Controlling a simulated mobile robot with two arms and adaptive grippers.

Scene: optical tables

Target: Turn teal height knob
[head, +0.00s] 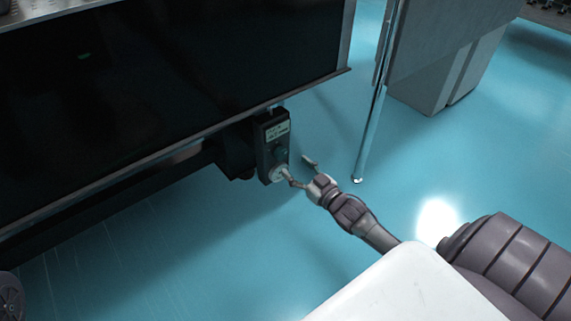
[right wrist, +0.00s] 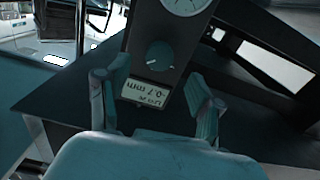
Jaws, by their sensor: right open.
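The teal height knob (head: 280,153) is a small round dial on the front of a dark upright control box (head: 262,152) hanging at the table's edge. The knob also shows in the right wrist view (right wrist: 159,55), with a pale pointer mark. My right gripper (head: 296,165) is open and empty, close to the box front. In the right wrist view its fingers (right wrist: 152,98) are spread wide, and the knob lies ahead between their lines, apart from both. A display panel (right wrist: 145,92) shows upside down, reading about -0.7 mm. My left gripper is not in view.
A round white gauge (head: 278,174) sits below the knob on the box. The big dark optical table (head: 160,80) fills the upper left. A thin metal leg (head: 370,135) stands right of the box. The blue floor (head: 200,250) is clear in front.

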